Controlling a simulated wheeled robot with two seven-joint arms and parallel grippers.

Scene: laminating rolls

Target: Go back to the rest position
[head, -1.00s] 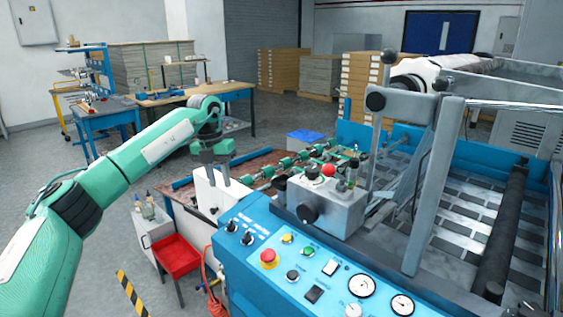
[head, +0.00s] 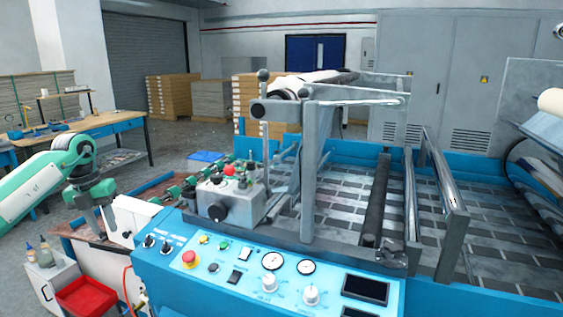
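My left gripper (head: 108,219) hangs from the green and white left arm at the left of the head view, its dark fingers pointing down. It is in front of the white side panel at the left end of the blue laminating machine (head: 240,260). I see nothing held in it, but the gap between its fingers is too small to judge. My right gripper is not in view. The machine's control panel has a red emergency button (head: 189,258), knobs, gauges and dark displays. A grey control box (head: 230,202) with a red knob stands above the panel.
A red bin (head: 87,297) and a small white cabinet (head: 48,275) with bottles stand at the lower left. A wooden workbench (head: 105,127) is behind the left arm. Stacked boards (head: 174,97) stand at the back. Grey floor (head: 165,168) is open between bench and machine.

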